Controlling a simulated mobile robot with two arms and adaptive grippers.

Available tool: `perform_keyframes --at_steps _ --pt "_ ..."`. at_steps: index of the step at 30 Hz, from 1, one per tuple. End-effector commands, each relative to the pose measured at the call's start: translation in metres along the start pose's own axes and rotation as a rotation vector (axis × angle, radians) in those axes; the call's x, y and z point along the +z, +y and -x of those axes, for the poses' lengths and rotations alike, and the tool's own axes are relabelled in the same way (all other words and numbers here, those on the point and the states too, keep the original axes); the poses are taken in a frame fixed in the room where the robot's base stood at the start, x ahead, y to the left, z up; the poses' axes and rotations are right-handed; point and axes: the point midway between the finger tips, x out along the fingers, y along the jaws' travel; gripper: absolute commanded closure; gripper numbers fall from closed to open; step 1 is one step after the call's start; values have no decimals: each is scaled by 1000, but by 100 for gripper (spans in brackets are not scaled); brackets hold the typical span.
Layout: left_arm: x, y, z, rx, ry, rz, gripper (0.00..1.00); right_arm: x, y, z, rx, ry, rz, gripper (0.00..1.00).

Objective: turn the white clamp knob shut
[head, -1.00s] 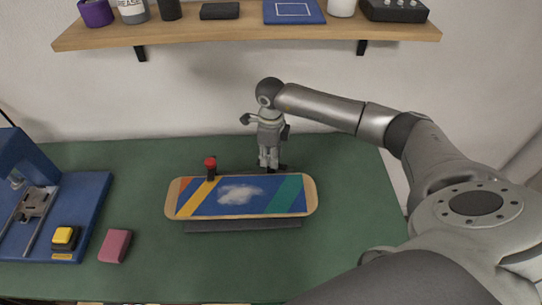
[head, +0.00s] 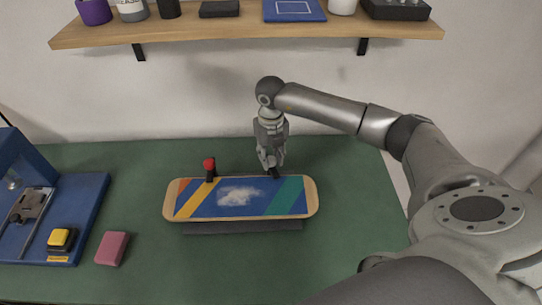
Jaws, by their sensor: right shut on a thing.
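The skateboard deck (head: 237,196), blue with orange, yellow and teal stripes and a white cloud, lies on a dark stand (head: 243,227). A clamp with a red knob (head: 209,164) stands at its back edge, left of the middle. My right gripper (head: 273,172) points down at the back edge, right of the middle. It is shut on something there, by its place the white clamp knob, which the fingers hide. No white of the knob shows, so I cannot tell how far it is turned. My left gripper is not in view.
A pink block (head: 112,248) lies on the green bench (head: 150,170). A blue machine (head: 75,215) with a yellow button (head: 60,237) stands at the left. A wooden shelf (head: 245,37) with cups and boxes hangs above. The bench right of the deck is clear.

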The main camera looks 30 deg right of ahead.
Motion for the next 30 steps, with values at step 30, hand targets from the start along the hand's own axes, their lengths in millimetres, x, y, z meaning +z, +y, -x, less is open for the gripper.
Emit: perform_keyframes --at_steps 30 --pt "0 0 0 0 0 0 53 2 0 2 1 -6 -337 95"
